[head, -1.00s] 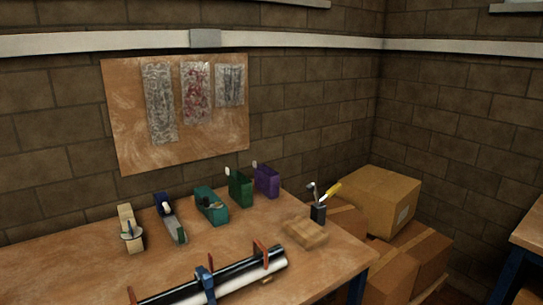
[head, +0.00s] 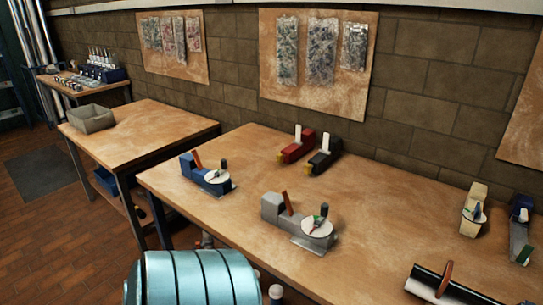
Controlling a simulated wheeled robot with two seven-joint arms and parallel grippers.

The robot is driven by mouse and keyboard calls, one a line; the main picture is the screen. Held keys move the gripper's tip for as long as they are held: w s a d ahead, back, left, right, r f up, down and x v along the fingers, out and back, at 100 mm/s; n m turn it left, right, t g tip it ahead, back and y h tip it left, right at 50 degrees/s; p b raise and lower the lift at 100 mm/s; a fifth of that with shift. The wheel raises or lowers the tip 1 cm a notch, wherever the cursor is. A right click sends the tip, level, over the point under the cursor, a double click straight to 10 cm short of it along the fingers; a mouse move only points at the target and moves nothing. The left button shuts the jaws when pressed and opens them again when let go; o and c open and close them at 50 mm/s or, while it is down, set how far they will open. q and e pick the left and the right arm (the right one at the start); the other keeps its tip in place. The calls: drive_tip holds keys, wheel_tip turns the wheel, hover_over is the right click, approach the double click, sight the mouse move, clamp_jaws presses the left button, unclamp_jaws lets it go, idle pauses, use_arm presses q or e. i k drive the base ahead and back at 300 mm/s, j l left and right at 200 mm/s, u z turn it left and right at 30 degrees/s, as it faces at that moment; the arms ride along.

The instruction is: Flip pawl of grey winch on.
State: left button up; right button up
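The grey winch (head: 272,208) sits on the wooden workbench (head: 240,146), near its front edge in the middle of the head view. It has a grey block body and a flat plate with a pale round disc (head: 316,227). An orange-red lever (head: 287,202) stands tilted on its body, and small green and dark blue parts show at the disc. I cannot tell which part is the pawl or how it is set. Neither of my grippers is in view.
A blue winch-like device (head: 207,179) stands left of the grey one. Red (head: 296,150) and black (head: 325,158) devices stand behind. A ribbed teal cylinder (head: 196,280) is in front of the bench. A grey bin (head: 91,119) sits on the left table (head: 150,124).

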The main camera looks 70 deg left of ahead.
sight(286, 198)
drive_tip(key=u, duration=0.4)
drive_tip(key=j+u, duration=0.1)
drive_tip(key=u, duration=0.3)
drive_tip(key=j+u, duration=0.1)
drive_tip(key=u, duration=0.7)
drive_tip(key=j+u, duration=0.1)
drive_tip(key=u, duration=0.3)
